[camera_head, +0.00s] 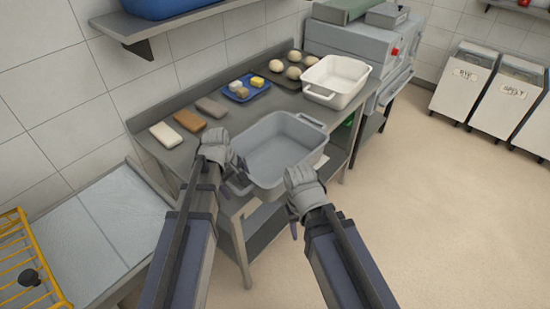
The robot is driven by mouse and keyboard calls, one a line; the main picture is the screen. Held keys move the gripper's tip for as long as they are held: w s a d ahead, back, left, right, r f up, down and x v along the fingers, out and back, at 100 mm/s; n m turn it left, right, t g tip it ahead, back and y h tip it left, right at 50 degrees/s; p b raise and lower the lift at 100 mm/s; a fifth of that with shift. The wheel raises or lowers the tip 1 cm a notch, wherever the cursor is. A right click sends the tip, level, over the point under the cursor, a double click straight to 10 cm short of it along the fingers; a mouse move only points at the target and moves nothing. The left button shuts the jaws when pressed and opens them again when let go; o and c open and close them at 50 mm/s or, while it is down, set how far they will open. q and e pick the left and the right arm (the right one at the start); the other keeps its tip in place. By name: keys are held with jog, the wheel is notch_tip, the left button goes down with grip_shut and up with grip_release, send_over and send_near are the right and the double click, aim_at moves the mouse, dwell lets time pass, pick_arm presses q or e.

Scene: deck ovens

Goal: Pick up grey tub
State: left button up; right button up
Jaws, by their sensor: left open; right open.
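The grey tub (283,150) stands empty and upright on the steel table (185,160), close to its front end. It has handles at its far right and near left ends. My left gripper (240,182) is open at the tub's near left end, by that handle; whether it touches cannot be told. My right gripper (293,226) is open with its fingers pointing down, in front of the tub's near right side and beyond the table edge. Its fingers are partly hidden by my own wrist.
A white tub (337,78) stands behind the grey one. A blue tray (243,91), a dark tray with several dough balls (294,72) and three blocks (189,121) lie along the wall side. A yellow rack (28,262) is at lower left. The floor at right is clear.

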pick_arm(q)
grip_shut()
dwell(0.8)
